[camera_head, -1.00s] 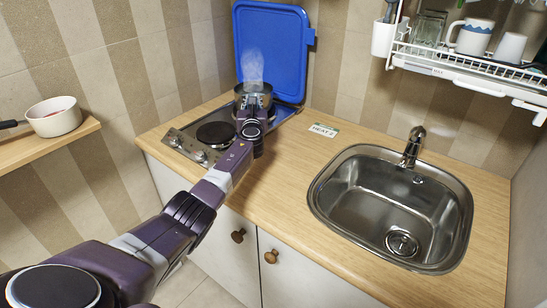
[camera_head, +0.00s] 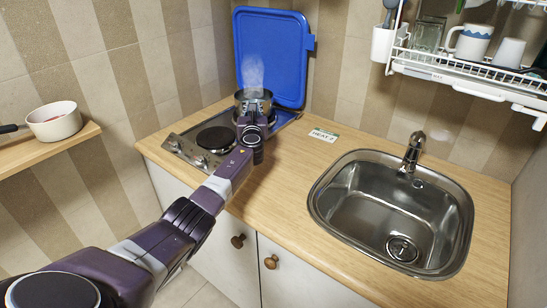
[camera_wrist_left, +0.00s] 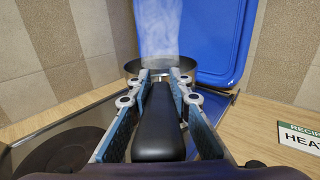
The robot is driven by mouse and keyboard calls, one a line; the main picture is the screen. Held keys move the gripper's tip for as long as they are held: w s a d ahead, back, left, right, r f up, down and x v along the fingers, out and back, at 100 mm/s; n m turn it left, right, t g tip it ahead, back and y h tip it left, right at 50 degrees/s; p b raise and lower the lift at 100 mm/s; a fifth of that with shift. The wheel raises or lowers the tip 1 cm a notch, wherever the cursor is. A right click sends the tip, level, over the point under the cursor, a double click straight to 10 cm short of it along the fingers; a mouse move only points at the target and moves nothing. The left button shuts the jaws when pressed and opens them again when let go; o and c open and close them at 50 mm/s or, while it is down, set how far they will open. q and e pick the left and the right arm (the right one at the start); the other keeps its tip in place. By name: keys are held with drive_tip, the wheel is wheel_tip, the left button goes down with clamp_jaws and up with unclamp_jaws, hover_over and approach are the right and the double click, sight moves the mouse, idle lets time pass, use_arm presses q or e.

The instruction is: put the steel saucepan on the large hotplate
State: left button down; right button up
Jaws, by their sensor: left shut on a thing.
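The steel saucepan (camera_head: 240,97) is over the rear right part of the hob (camera_head: 180,142), with steam rising from it. In the left wrist view its rim (camera_wrist_left: 183,71) shows beyond my fingers. My left gripper (camera_head: 252,113) is shut on the saucepan's black handle (camera_wrist_left: 158,130), which lies between the fingers (camera_wrist_left: 160,85). A dark hotplate (camera_head: 215,137) is bare at the front left of the hob. Whatever is under the pan is hidden, and I cannot tell whether the pan rests or hangs just above. My right gripper is not in view.
The blue hob lid (camera_head: 275,50) stands open against the wall behind the pan. A recipe card (camera_head: 323,135) lies to the right. The sink (camera_head: 392,212) is farther right. A white pot (camera_head: 54,122) stands on a side shelf at left. A dish rack (camera_head: 470,70) hangs above.

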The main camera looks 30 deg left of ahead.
use_arm(q)
drive_tip(key=shift+r, duration=0.3)
drive_tip(key=c, duration=1.7)
unclamp_jaws()
drive_tip(key=shift+s+d, duration=0.1)
drive_tip(key=shift+f, duration=0.45)
drive_tip(key=v, duration=1.2)
drive_tip(key=shift+r, duration=0.3)
